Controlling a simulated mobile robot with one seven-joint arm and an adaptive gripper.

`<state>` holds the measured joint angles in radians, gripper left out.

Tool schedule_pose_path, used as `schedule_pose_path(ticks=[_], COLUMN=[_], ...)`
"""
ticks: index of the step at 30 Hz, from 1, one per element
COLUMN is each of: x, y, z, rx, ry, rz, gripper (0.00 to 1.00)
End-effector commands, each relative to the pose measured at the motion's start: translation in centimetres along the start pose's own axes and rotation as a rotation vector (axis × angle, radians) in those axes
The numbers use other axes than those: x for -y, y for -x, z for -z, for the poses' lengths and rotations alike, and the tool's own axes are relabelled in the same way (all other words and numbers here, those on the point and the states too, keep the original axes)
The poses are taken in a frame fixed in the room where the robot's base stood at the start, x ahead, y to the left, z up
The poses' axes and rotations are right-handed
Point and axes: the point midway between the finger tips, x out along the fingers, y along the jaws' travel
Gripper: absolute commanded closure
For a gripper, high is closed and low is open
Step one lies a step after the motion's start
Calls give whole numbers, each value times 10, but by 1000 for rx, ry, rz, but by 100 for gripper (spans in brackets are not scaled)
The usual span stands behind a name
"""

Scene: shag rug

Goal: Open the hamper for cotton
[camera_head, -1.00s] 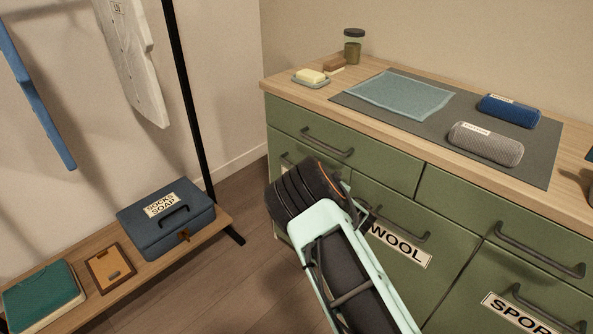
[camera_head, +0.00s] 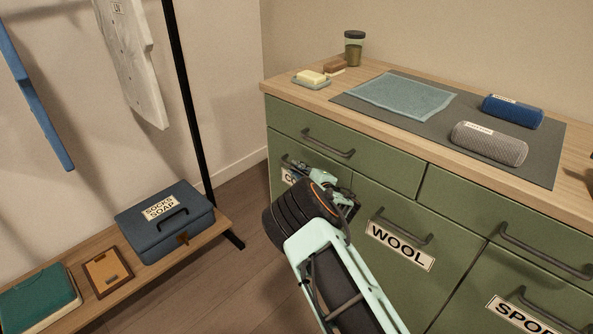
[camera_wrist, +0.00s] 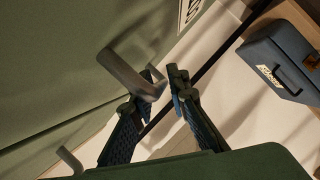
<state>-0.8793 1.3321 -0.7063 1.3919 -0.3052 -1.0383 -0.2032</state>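The cotton hamper is the leftmost lower green front (camera_head: 278,205) of the cabinet, and it is shut. In the wrist view a grey bar handle (camera_wrist: 130,68) reaches to the fingertips. My gripper (camera_wrist: 165,77) is open there, its left finger overlapping the handle's end. Whether the bar lies between the fingers is hard to tell.
A drawer handle (camera_head: 328,143) is just above my gripper. The WOOL front (camera_head: 392,275) is to the right. A low bench with a blue-grey box (camera_head: 165,222) stands left. Bare floor (camera_head: 235,285) lies between. The countertop (camera_head: 290,88) holds soap, a jar and rolled towels.

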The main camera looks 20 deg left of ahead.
Motion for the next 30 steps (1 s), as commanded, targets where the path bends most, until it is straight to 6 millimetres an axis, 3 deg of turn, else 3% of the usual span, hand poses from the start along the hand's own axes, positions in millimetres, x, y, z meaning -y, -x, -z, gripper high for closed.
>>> schedule_pose_path(ticks=[3, 19, 25, 30], x=[0, 4, 22, 50], y=[0, 2, 13, 30], z=[0, 6, 32, 72], rx=[0, 0, -1, -3], ry=[0, -2, -3, -5], rz=[0, 1, 3, 5], gripper=[100, 100, 100, 100])
